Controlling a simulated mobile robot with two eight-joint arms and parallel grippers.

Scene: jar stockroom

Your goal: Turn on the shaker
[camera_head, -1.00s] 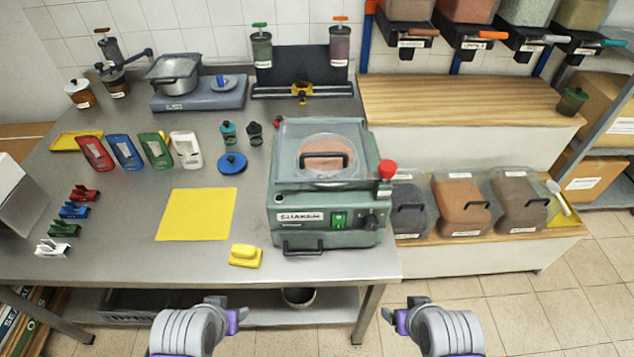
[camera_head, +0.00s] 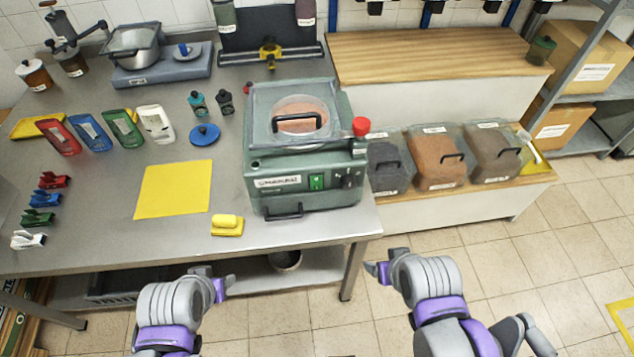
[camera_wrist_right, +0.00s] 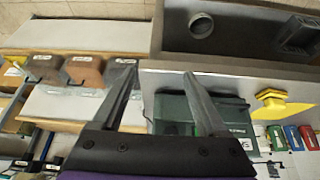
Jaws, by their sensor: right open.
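The shaker (camera_head: 305,150) is a grey-green machine with a clear lid, standing at the right end of the steel table. Its front panel has a lit-looking green switch (camera_head: 316,181) and a dark knob (camera_head: 348,179). A red button (camera_head: 361,126) sits on its right side. My right gripper (camera_head: 376,272) is in front of and below the table's edge, apart from the shaker. In the right wrist view its jaws (camera_wrist_right: 160,75) are open and empty, with the shaker (camera_wrist_right: 232,112) beyond them. My left gripper (camera_head: 226,284) is before the table's front edge; its finger gap is hidden.
A yellow mat (camera_head: 173,190) and a yellow block (camera_head: 227,225) lie left of the shaker. A blue round lid (camera_head: 205,134) lies behind them. Lidded bins (camera_head: 437,157) stand on the low bench to the right. The floor (camera_head: 480,260) at front right is clear.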

